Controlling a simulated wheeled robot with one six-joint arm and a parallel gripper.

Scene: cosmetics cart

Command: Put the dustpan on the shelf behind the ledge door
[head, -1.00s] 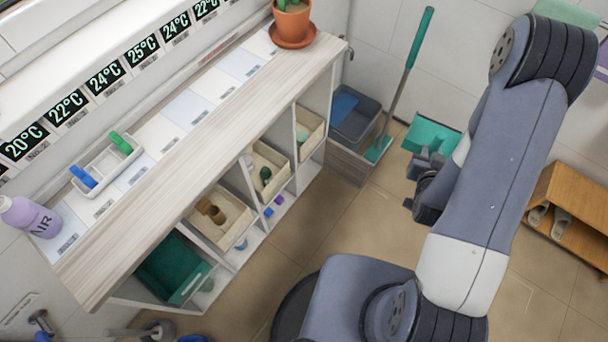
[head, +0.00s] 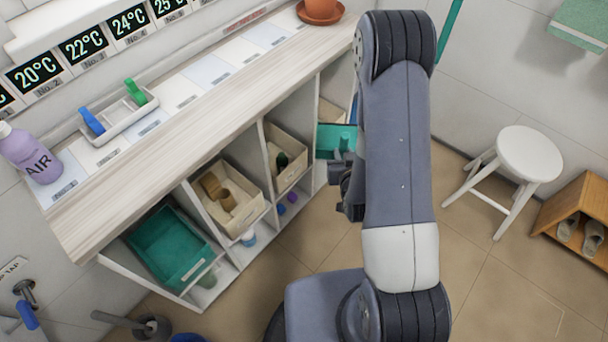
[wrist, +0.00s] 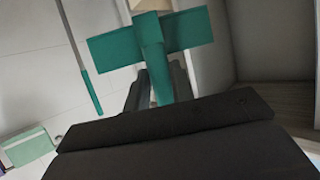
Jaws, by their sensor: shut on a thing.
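The teal dustpan (head: 328,137) is in my gripper (head: 338,172), off the floor beside the far end of the ledge unit. In the wrist view its flat teal pan (wrist: 115,46) and handle (wrist: 153,58) show, with the handle between the fingers of my gripper (wrist: 158,84). The white ledge unit (head: 172,148) has open compartments below its top. The compartment nearest the dustpan is partly hidden by the pan and my arm. I cannot make out a door on the ledge.
The compartments hold a teal bin (head: 170,247) and beige bins (head: 236,207). A broom (head: 450,28) leans at the back wall, mostly behind my arm. A white stool (head: 528,153) and a wooden shoe rack (head: 565,215) stand right. Floor between is clear.

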